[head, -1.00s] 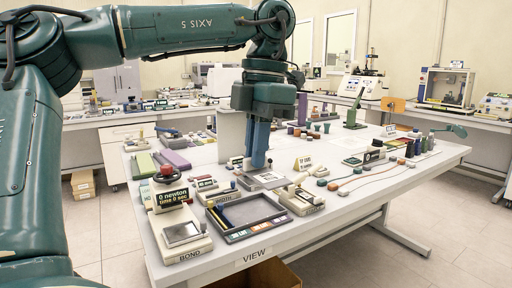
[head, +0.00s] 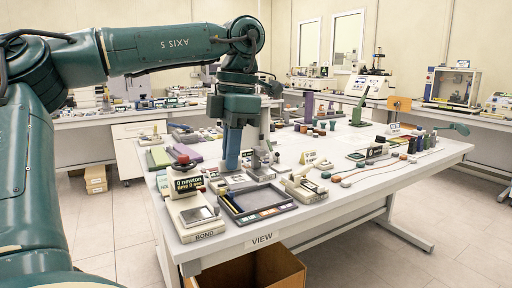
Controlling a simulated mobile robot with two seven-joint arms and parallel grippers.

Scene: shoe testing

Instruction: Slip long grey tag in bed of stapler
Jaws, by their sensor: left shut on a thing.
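My left gripper (head: 232,166) points straight down over the near part of the white table, behind the dark-framed tray. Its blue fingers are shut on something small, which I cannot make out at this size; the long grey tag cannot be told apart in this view. A cream device with a raised lever, which looks like the stapler (head: 301,185), stands to the right of the gripper near the table's front edge. Its bed is too small to make out. The gripper is apart from it. My right gripper is not in view.
The dark-framed tray (head: 257,205) lies at the front edge, with the cream BOND device (head: 194,212) on its left. A grey upright fixture (head: 261,157) stands close right of the gripper. Red and grey corded pieces lie at right. A cardboard box (head: 250,270) is below the table.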

